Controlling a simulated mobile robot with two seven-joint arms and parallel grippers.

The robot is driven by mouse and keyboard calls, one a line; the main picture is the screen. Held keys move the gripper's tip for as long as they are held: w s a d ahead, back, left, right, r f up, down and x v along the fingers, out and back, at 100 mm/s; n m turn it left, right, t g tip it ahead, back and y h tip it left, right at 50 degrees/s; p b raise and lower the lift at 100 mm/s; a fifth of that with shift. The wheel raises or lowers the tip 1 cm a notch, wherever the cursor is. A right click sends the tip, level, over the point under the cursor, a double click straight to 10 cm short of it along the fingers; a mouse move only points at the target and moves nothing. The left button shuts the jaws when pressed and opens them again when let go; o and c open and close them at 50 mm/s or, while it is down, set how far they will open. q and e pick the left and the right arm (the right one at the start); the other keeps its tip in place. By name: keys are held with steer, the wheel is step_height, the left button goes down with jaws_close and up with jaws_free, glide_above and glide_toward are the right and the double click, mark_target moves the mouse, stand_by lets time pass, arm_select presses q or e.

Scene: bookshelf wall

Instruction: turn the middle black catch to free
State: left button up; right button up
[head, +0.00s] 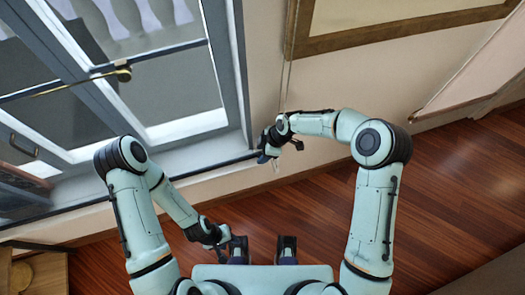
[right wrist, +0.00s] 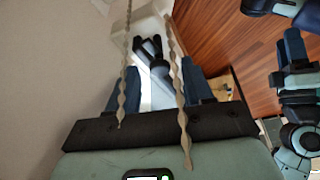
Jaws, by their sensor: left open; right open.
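A black two-pronged piece (right wrist: 152,60) shows between my right fingers in the right wrist view, against a white surface. I cannot tell whether it is the middle catch or whether the fingers touch it. My right gripper (head: 264,156) is open near the lower right corner of the window frame in the head view; its blue fingers (right wrist: 160,64) stand apart in the right wrist view. In the head view, no catch can be made out near it. My left gripper (head: 238,248) is low in front of my body, away from the window.
Two twisted cords (right wrist: 175,70) hang across the right wrist view in front of my right gripper. A grey window (head: 236,80) with a brass-coloured handle (head: 123,73) fills the left of the head view. A framed panel (head: 400,30) hangs on the wall. The wooden floor (head: 300,200) is clear.

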jaws_close()
steer(key=shift+f+b, duration=0.1)
steer(key=shift+b, duration=0.4)
steer(key=shift+s+m+t+b, duration=0.1)
steer(key=shift+m+t+b, duration=0.3)
steer(key=shift+m, duration=0.3)
jaws_free()
steer(key=shift+r, duration=0.2)
